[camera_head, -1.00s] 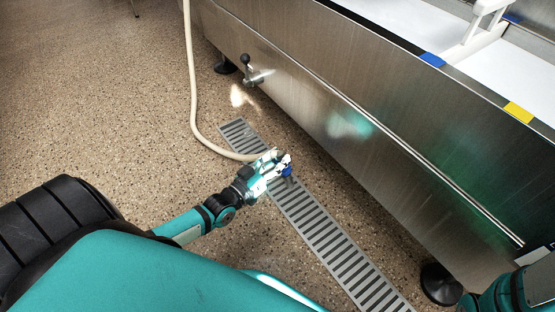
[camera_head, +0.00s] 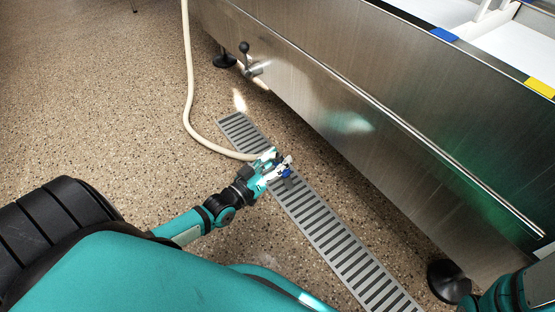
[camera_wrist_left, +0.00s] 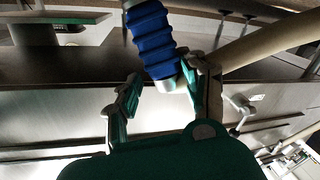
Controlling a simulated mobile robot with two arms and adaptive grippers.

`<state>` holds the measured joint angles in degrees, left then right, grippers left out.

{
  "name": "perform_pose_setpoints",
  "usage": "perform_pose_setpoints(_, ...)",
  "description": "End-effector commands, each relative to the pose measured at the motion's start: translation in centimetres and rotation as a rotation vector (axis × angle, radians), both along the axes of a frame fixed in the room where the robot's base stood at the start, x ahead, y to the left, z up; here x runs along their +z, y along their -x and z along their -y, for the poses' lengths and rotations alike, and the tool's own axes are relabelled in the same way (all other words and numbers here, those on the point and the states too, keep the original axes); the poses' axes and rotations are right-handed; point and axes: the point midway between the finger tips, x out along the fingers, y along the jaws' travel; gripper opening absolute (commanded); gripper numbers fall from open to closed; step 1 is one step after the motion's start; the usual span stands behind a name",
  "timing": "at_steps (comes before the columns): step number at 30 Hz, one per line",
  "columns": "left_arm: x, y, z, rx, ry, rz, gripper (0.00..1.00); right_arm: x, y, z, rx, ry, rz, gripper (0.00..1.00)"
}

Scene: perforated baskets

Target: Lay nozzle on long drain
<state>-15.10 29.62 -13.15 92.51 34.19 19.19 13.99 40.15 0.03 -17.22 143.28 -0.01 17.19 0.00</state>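The nozzle is a blue ribbed grip with a pale end. It shows large in the left wrist view (camera_wrist_left: 152,40) and as a small blue spot in the head view (camera_head: 287,173). The long drain (camera_head: 332,236) is a slotted grey grate in the floor. My left gripper (camera_head: 282,161) is low over the drain, its fingers spread. In the left wrist view the nozzle lies at the fingertips, close to the right finger and apart from the left one. Whether it touches the drain is hard to tell. Only part of my right arm shows, not its gripper.
A cream hose (camera_head: 188,85) runs down and curves across the floor to my left gripper. A long steel unit (camera_head: 350,120) with a valve (camera_head: 252,66) and black feet (camera_head: 447,281) stands along the drain's right. The speckled floor (camera_head: 90,90) at left is clear.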

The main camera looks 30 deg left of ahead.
Motion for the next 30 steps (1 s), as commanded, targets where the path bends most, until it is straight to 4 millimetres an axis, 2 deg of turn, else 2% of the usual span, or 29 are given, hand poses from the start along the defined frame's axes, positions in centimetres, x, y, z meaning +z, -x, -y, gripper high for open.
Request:
perform_pose_setpoints(3,0.0,0.0,0.0,0.000,0.000,0.000,0.56,0.0,0.0,0.0,0.000,0.000,0.000,0.40)
perform_pose_setpoints(11,-0.2,0.2,0.0,-0.001,-0.001,-0.004,0.56,0.0,-0.3,0.0,-0.001,-0.002,-0.006,0.40)
perform_pose_setpoints(14,-0.2,1.0,-0.2,0.000,-0.001,-0.005,0.56,0.0,-0.2,0.0,-0.001,-0.002,-0.006,0.40)
perform_pose_setpoints(24,-0.2,7.7,-1.4,0.000,0.000,-0.006,0.56,0.0,-0.1,0.0,0.000,0.000,-0.002,0.40)
perform_pose_setpoints(30,-0.1,10.7,-2.0,0.000,-0.002,-0.003,0.56,0.0,-0.1,0.0,0.000,-0.001,-0.001,0.40)
